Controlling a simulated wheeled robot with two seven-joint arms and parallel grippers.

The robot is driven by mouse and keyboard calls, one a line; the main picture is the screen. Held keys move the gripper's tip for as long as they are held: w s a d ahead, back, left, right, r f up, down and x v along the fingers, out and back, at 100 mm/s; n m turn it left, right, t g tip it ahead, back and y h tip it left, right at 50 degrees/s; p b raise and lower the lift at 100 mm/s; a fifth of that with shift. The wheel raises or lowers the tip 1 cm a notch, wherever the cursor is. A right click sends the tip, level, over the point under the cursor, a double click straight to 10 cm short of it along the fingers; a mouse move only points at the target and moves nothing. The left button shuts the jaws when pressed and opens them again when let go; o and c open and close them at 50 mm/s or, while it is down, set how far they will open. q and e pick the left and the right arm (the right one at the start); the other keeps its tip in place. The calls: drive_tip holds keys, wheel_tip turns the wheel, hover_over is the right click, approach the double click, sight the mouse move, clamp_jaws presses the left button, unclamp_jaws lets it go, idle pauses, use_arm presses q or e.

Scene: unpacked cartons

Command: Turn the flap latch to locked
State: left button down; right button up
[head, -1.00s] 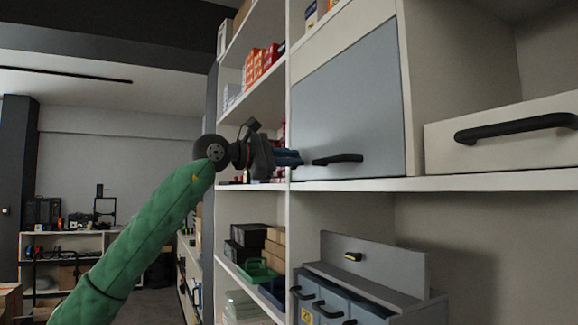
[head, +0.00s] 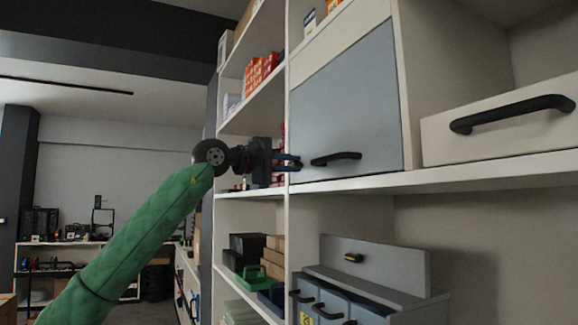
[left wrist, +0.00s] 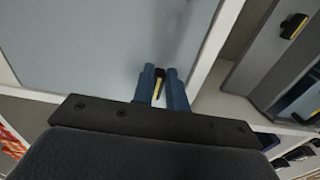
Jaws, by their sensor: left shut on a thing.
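The flap (head: 346,108) is a grey-blue panel closing a white shelf compartment, with a black bar handle (head: 336,159) low on it. My left gripper (head: 296,163) is at the flap's lower left edge, left of the handle. In the left wrist view its blue fingers (left wrist: 162,88) are shut on a small black latch with a yellow stripe (left wrist: 158,88). The yellow stripe lies roughly along the fingers. The fingers hide the latch's sides, and any lock marking is not visible. The latch cannot be made out in the head view. My right gripper is not in view.
A white drawer with a black handle (head: 512,112) is to the right. Below the white shelf edge (head: 440,178) stands a grey drawer unit (head: 376,274) with another black-and-yellow piece (head: 353,258). Shelves with boxes (head: 262,68) are on the left.

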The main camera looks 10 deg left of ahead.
use_arm(q)
drive_tip(key=shift+f, duration=0.1)
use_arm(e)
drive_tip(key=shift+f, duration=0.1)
use_arm(q)
drive_tip(key=c, duration=1.4)
unclamp_jaws()
